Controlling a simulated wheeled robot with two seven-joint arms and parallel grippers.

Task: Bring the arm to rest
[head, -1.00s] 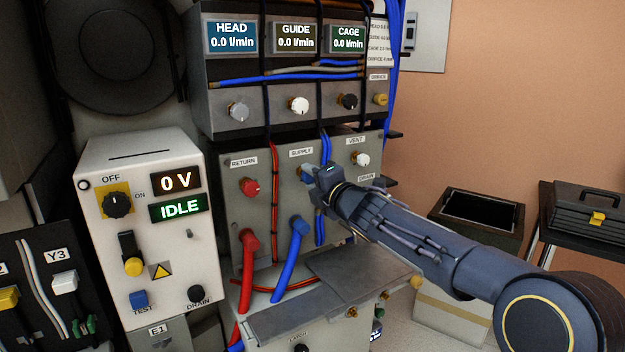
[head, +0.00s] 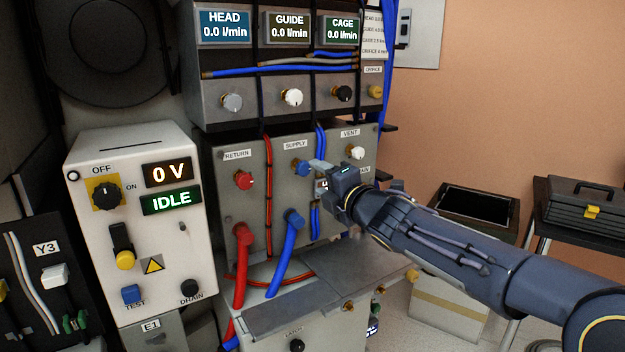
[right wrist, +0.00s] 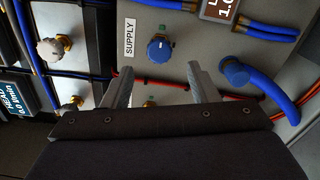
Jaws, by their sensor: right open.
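My right gripper (head: 322,172) is in front of the grey valve panel (head: 225,205), just right of the blue SUPPLY knob (head: 302,168). In the right wrist view its two fingers (right wrist: 161,80) are apart with nothing between them. The SUPPLY knob (right wrist: 159,48) shows there beyond the fingertips, clear of both. My right arm (head: 430,235) reaches in from the lower right. The arm hides part of the panel near the DRAIN label. My left gripper is not in view.
Red (head: 241,265) and blue (head: 287,250) hoses curve down from the panel over a metal shelf (head: 290,315). A white power box (head: 135,230) reading 0 V and IDLE stands left. An open-topped bin (head: 475,205) and a toolbox (head: 585,205) are at the right.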

